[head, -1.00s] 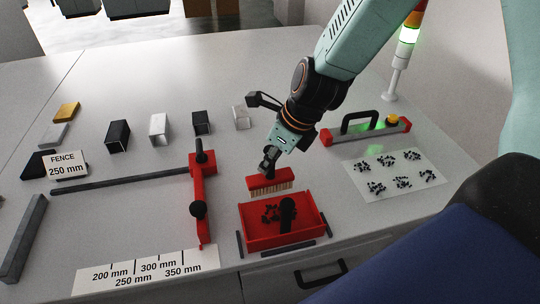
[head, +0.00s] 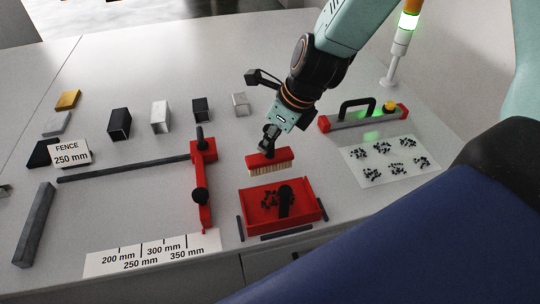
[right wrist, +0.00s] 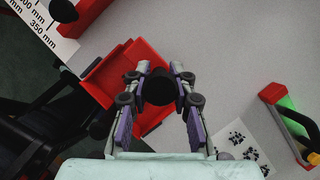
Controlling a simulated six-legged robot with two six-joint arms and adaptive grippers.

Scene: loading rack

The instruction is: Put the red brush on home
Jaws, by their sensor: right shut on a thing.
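The red brush (head: 268,161) with pale bristles is upright, bristles down, just behind the red tray. My right gripper (head: 269,141) is shut on its dark handle from above. In the right wrist view a round black handle end (right wrist: 159,91) sits between the fingers. Whether the bristles touch the table is hard to tell. No place marked "home" can be read. My left gripper is not in view.
The red tray (head: 258,228) holds dark bits and a black knob, with dark strips around it. A red fence stop (head: 203,180) stands left. A sheet with dark clusters (head: 370,176) and a red-ended bar with black handle (head: 362,119) lie right.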

